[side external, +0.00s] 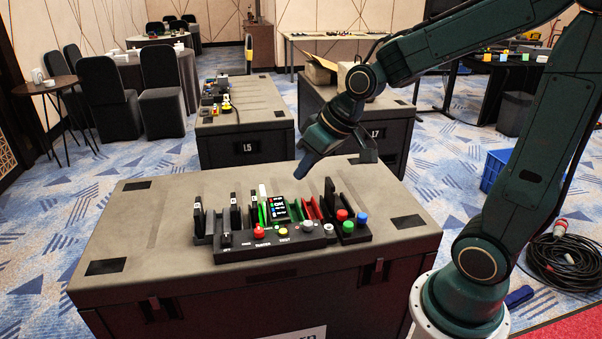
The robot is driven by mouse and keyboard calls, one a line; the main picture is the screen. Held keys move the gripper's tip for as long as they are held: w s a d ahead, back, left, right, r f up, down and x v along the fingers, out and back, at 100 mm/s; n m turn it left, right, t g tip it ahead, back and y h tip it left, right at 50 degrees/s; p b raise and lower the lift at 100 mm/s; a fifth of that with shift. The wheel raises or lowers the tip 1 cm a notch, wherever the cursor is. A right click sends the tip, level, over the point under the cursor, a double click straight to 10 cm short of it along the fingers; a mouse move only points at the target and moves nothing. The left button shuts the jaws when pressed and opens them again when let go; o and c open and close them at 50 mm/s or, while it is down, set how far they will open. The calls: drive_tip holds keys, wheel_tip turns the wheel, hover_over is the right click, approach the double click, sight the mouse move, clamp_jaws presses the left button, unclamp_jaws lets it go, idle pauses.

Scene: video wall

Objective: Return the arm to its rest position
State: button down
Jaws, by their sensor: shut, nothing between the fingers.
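My gripper (306,172) is at the end of the dark green arm, pointing down and to the left. It is shut and holds nothing. It hangs above the far side of the grey case top (150,215), behind and above the black control panel (290,245), apart from both. The panel carries a small lit screen (278,208), a red button (259,232), a yellow button (283,230) and coloured knobs at its right end, among them a blue one (361,219). Several upright slats in black, green and red stand along its back.
Two more grey cases, one marked L5 (245,130) and one marked L7 (375,135), stand behind. A blue crate (495,170) and a coiled black cable (565,262) lie on the floor at right. The left part of the near case top is clear.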

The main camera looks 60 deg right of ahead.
drive_tip(key=s+a+r, duration=0.1)
drive_tip(key=s+r, duration=0.1)
drive_tip(key=s, duration=0.6)
drive_tip(key=s+r+h, duration=0.1)
drive_tip(key=s+r, duration=0.2)
drive_tip(key=s, duration=0.5)
drive_tip(key=shift+a+r, duration=0.25)
drive_tip(key=shift+a, duration=0.1)
idle(2.0)
